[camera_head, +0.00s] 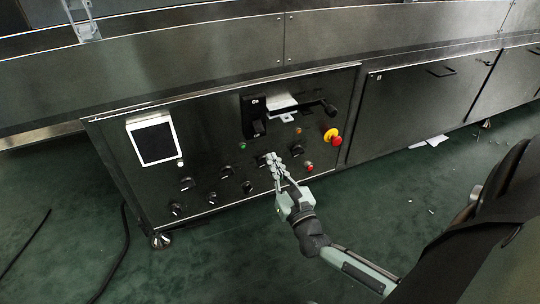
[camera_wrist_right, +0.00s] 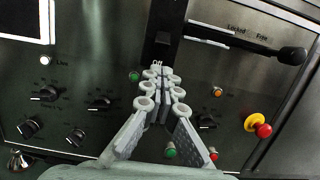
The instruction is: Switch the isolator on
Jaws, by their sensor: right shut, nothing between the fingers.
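The isolator is a black upright switch (camera_head: 254,117) on the dark control panel, with "On" printed at its top. In the right wrist view its lower part (camera_wrist_right: 165,30) shows at the top, with "Off" printed just below it. Its handle (camera_head: 258,128) appears to be at the lower end, near "Off". My right gripper (camera_head: 271,158) is shut and empty, with its fingertips below the isolator in front of the panel. In the wrist view the closed fingertips (camera_wrist_right: 161,82) lie just under the "Off" label. Whether they touch the panel is unclear. My left gripper is out of view.
A black lever (camera_head: 322,106) marked "Locked" and "Free" sticks out right of the isolator. A red-and-yellow stop button (camera_head: 333,136) is at the right. Several dark knobs (camera_head: 187,184) and a white-framed screen (camera_head: 154,140) are at the left. Green floor lies in front.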

